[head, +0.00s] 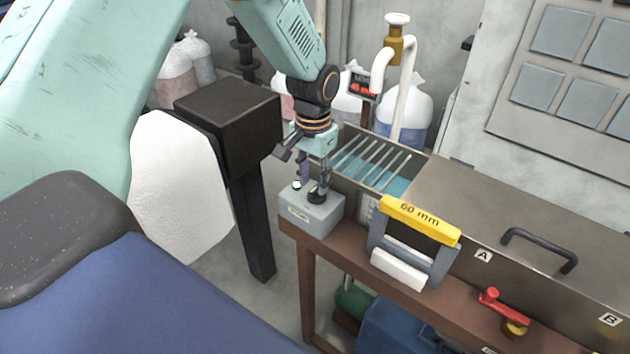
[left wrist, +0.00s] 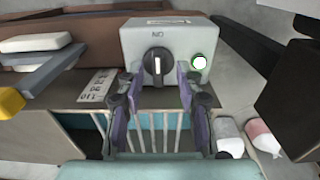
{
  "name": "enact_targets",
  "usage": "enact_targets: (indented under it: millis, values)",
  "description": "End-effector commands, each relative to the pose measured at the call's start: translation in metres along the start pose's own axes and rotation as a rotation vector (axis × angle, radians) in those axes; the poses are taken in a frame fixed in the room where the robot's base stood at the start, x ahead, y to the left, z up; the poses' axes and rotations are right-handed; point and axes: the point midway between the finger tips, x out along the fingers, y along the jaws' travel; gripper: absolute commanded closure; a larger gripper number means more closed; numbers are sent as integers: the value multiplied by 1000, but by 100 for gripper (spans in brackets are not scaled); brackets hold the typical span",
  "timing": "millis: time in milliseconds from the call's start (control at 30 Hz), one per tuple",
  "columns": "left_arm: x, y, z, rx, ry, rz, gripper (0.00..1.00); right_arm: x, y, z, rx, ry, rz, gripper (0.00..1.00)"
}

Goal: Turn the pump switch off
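The pump switch is a grey box (head: 312,212) on the corner of the brown bench, with a black rotary knob (left wrist: 157,66) on its face. In the left wrist view the knob's white line points at letters that appear upside down and seem to read ON. A small lamp with a green ring (left wrist: 198,62) beside the knob glows white. My left gripper (head: 309,182) is just above the box, pointing down. In the left wrist view its purple fingers (left wrist: 157,80) are apart, one on each side of the knob; contact cannot be told. My right gripper is not in view.
Behind the box is an open tank with metal bars (head: 372,160). A red valve handle (head: 490,297) sits farther right on the bench.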

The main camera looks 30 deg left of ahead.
Motion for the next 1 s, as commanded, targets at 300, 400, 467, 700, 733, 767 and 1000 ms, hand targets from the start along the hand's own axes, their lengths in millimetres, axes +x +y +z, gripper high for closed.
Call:
enact_targets:
  millis: [300,400,467,700,733,767,1000]
  values:
    - [19,0,-2,0,1,-1,64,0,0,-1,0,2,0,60]
    - [19,0,-3,0,1,-1,64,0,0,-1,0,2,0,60]
    - [19,0,-3,0,1,-1,64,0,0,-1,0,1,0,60]
    - [19,0,-4,0,1,-1,83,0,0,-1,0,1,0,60]
    - [19,0,-4,0,1,-1,85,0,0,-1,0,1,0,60]
    - [19,0,-4,0,1,-1,88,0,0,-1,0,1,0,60]
    - [18,0,-5,0,4,-1,100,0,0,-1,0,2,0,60]
